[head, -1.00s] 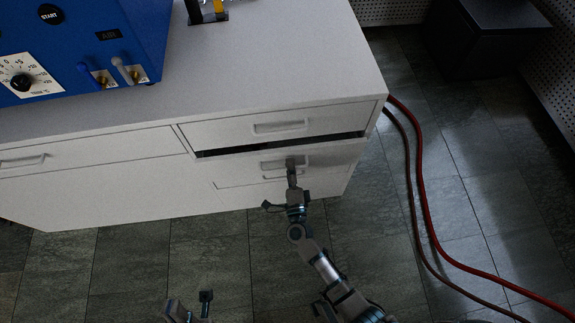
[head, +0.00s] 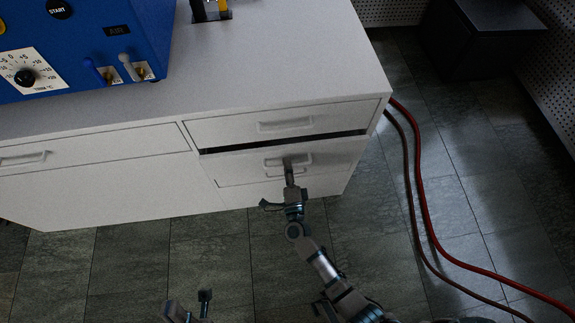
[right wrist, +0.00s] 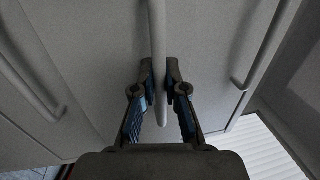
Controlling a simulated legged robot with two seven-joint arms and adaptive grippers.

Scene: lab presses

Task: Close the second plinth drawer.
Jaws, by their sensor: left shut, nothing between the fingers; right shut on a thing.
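The second plinth drawer (head: 335,157) is in the right column of the white cabinet, below the top drawer (head: 348,117). A dark gap shows along its top edge, so it stands slightly open. Its bar handle (head: 302,158) is partly hidden by my right gripper (head: 288,168). In the right wrist view the handle (right wrist: 157,50) runs between the fingers of my right gripper (right wrist: 161,92), which is shut on it. My left gripper (head: 189,309) is shut and empty at the bottom of the head view, away from the cabinet.
A blue machine (head: 110,45) stands on the cabinet top (head: 270,60). Another drawer (head: 80,150) is flush at left. Red hoses (head: 424,190) lie on the floor to the right of the cabinet. A dark box (head: 480,40) stands behind them. Tiled floor in front is clear.

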